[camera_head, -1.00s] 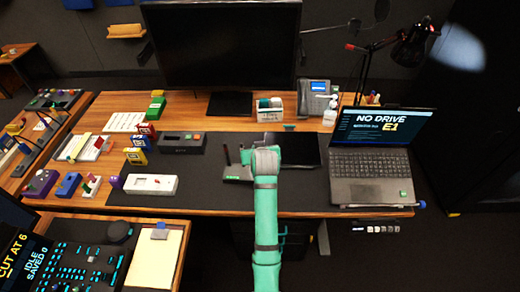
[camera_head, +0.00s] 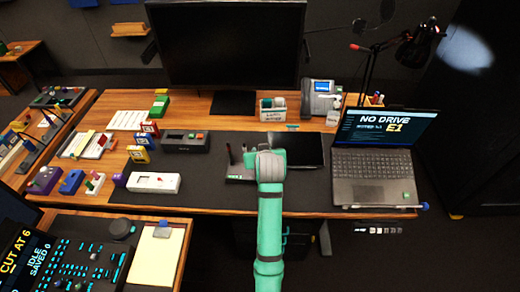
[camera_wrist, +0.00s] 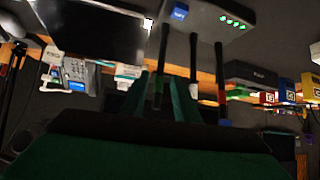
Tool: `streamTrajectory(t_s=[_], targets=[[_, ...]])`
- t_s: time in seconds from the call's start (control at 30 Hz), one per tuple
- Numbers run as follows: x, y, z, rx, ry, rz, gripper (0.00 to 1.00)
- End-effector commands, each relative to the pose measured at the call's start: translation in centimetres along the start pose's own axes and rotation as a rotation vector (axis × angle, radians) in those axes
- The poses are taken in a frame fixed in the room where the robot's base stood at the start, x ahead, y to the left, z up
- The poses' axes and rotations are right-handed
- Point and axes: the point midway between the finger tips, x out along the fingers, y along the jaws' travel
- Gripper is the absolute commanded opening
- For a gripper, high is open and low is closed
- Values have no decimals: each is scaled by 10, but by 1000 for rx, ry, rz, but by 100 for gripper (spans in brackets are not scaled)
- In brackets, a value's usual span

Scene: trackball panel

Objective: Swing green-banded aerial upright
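A dark router box (camera_wrist: 215,15) with green lights shows at the top of the wrist view, and several thin dark aerials run down from it. The leftmost aerial (camera_wrist: 163,58) seems to have a dim green band low down, between my gripper's fingertips (camera_wrist: 160,95). The teal fingers stand apart, one on each side of it; contact cannot be told. The middle aerial (camera_wrist: 193,60) is just right of the fingers, and the right one (camera_wrist: 220,75) has a red band. In the head view the box (camera_head: 240,174) is partly hidden by my arm, and the fingertips are hidden.
A laptop (camera_head: 375,175) stands right of the box and a large monitor (camera_head: 225,45) behind it. A white panel (camera_head: 153,182), a dark panel (camera_head: 185,143) and coloured blocks are to the left. The dark mat in front of the box is mostly clear.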

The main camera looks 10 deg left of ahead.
Motion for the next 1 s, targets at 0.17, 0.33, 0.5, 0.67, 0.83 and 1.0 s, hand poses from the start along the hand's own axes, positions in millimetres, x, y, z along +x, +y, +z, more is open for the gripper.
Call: streamTrajectory(t_s=[0.17,0.33,0.5,0.67,0.83,1.0], targets=[[-30,0,0,0,1,0,28],[-46,-1,0,0,-1,-1,28],[-51,-1,1,0,-1,-1,28],[-51,-1,1,0,-2,-1,28],[-51,-1,1,0,-2,-1,28],[-50,-1,5,4,-1,0,28]])
